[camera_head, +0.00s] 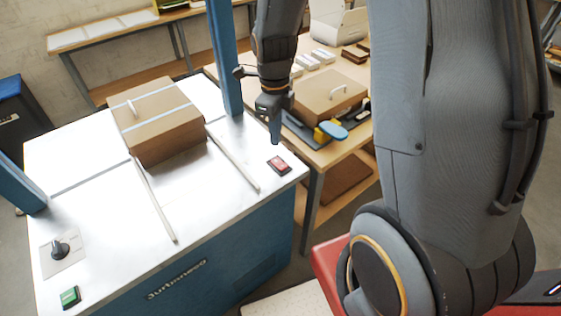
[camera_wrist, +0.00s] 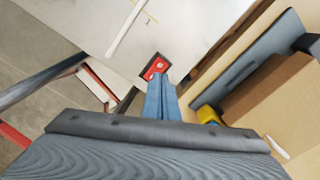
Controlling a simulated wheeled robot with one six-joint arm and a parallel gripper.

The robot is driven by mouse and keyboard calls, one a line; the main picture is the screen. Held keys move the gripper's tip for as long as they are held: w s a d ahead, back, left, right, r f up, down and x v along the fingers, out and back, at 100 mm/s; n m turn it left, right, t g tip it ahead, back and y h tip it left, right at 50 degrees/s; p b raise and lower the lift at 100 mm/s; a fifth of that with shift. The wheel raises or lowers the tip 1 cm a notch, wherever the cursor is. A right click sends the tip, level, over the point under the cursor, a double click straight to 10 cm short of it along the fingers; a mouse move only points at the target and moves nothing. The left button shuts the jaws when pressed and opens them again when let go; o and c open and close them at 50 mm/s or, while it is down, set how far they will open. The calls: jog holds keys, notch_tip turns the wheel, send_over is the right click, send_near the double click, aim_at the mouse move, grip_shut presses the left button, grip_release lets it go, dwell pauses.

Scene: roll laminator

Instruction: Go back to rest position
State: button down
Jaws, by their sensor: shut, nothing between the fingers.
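My gripper (camera_head: 275,138) points down above the right front corner of the white machine top, with its fingertips close to a red button (camera_head: 278,165). The fingers are together and hold nothing. In the wrist view the shut fingers (camera_wrist: 156,82) reach toward the same red button (camera_wrist: 154,68) in its dark frame. I cannot tell for sure whether the tips touch it; in the head view they appear just above and behind it. The machine (camera_head: 95,210) has a white top and a blue body.
A brown box (camera_head: 165,135) lies on the machine between two guide rails. A blue post (camera_head: 224,60) rises left of my arm. A black knob (camera_head: 60,248) and a green button (camera_head: 69,296) sit at front left. A wooden table (camera_head: 318,155) at right holds another box (camera_head: 330,92) and a tape dispenser (camera_head: 330,130).

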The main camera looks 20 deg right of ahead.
dwell(0.3)
jog(key=s+n+t+b, duration=0.1)
jog(key=s+n+b, duration=0.6)
jog(key=n, duration=1.9)
jog(key=shift+s+f, duration=0.15)
jog(key=shift+s, duration=1.05)
